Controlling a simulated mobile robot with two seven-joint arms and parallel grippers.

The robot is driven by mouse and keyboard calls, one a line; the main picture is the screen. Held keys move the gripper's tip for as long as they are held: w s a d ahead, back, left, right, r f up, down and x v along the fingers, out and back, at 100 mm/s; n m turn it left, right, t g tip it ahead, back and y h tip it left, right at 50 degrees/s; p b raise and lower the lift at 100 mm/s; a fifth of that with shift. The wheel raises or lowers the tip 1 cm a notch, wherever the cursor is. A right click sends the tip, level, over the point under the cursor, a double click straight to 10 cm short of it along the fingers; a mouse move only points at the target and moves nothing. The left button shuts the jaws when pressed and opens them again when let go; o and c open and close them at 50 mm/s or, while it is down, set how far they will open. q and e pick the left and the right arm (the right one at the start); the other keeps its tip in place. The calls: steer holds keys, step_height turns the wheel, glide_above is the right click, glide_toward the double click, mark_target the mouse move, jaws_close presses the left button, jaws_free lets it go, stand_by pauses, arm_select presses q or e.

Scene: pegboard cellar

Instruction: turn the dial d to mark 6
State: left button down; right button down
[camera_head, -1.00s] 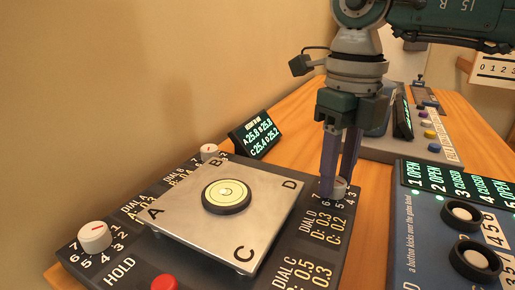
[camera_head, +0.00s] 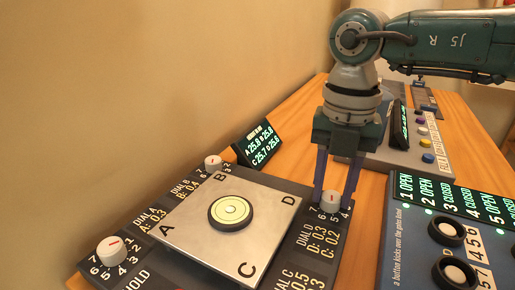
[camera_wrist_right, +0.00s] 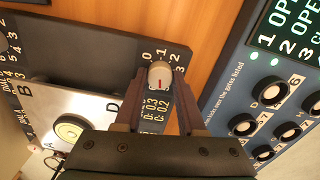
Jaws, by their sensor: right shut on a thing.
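Dial d (camera_head: 331,202) is a small whitish knob with a red line on top, at the right corner of the dark panel, next to the plate corner marked D. My right gripper (camera_head: 334,205) points down with one finger on each side of the knob, shut on it. In the right wrist view the knob (camera_wrist_right: 160,75) sits between the tips of my right gripper (camera_wrist_right: 158,82), its red line toward the gripper body. Marks 4 to 7 show around it in the head view; which one the line meets I cannot tell. My left gripper is out of view.
A metal plate (camera_head: 195,240) with a round bubble level (camera_head: 231,212) lies on the panel. Two more dials (camera_head: 111,250) (camera_head: 213,162) stand at its other corners. A green-lit readout (camera_head: 259,144) stands behind. A blue gate panel (camera_head: 414,235) is close on the right.

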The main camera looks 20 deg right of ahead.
mark_target(332, 195)
steer(key=shift+r+m+p, duration=0.1)
steer(key=shift+m+p, duration=1)
steer(key=shift+m, duration=1)
steer(key=c, duration=0.5)
jaws_free()
step_height(332, 195, up, 10)
steer(key=shift+p, duration=0.4)
